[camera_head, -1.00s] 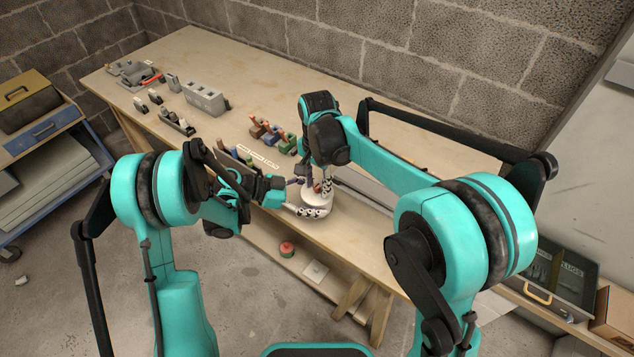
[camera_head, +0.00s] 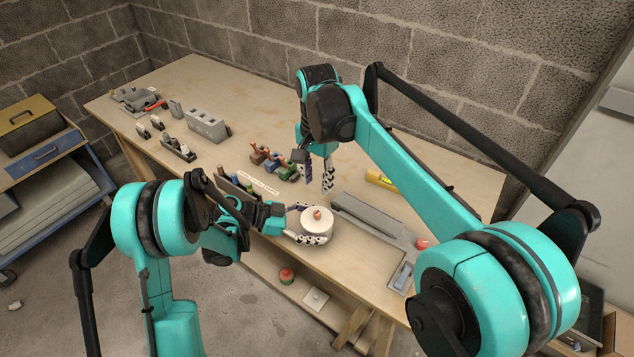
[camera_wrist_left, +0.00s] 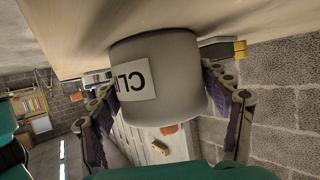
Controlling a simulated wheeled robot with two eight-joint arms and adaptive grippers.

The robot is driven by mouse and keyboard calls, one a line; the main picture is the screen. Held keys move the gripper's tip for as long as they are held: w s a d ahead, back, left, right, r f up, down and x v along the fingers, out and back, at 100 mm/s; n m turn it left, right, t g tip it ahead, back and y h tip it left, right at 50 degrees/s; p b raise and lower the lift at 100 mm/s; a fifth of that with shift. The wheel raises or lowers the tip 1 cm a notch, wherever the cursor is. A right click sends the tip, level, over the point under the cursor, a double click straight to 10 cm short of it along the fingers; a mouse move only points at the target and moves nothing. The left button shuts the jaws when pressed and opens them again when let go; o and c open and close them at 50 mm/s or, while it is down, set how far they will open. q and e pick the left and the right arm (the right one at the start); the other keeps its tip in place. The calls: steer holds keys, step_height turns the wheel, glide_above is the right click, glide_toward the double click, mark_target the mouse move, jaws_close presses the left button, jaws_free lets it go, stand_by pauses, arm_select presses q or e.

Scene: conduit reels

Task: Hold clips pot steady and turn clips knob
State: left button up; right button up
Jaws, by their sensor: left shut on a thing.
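The clips pot (camera_head: 317,224) is a white round pot standing upright near the front edge of the bench, with an orange-red knob (camera_head: 317,213) on top. My left gripper (camera_head: 306,226) is shut on its sides. In the left wrist view the pot (camera_wrist_left: 175,85) appears upside down between the two fingers, with a label reading "CLI" and part of the knob (camera_wrist_left: 170,129) below. My right gripper (camera_head: 318,174) is above and behind the pot, clear of the knob, its fingers apart and nothing between them.
Several coloured clamp-like pieces (camera_head: 272,158) stand behind the pot on the bench (camera_head: 250,105). A long grey tray (camera_head: 370,217) lies to its right, with a red knob (camera_head: 421,243) and a yellow item (camera_head: 380,179) near it.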

arm_select(q)
steer(key=o, duration=1.3)
steer(key=shift+o, duration=0.2)
steer(key=shift+a, duration=0.1)
steer(key=v, duration=1.1)
steer(key=shift+a+r, duration=0.2)
steer(key=shift+a, duration=0.05)
steer(key=shift+s+r+n, duration=0.1)
steer(key=shift+r+n, duration=0.15)
steer(key=shift+n, duration=0.05)
steer(key=s+a+r+n+t+y, duration=0.2)
steer(key=s+a+r+n+y, duration=0.1)
steer(key=s+n+y, duration=0.3)
steer(key=s+a+r+n+t+y, duration=0.3)
steer(key=s+n+y, duration=0.4)
steer(key=s+n, duration=0.3)
steer(key=shift+s+a+t, duration=0.3)
steer(key=shift+s+a, duration=0.25)
steer(key=shift+s, duration=0.3)
arm_select(e)
steer(key=s+d+f+n+t, duration=0.3)
steer(key=s+d+n, duration=0.1)
steer(key=s+d, duration=0.4)
steer(key=s+d+f+n+t, duration=0.4)
steer(key=s+d, duration=0.5)
steer(key=s, duration=0.2)
steer(key=shift+d, duration=0.3)
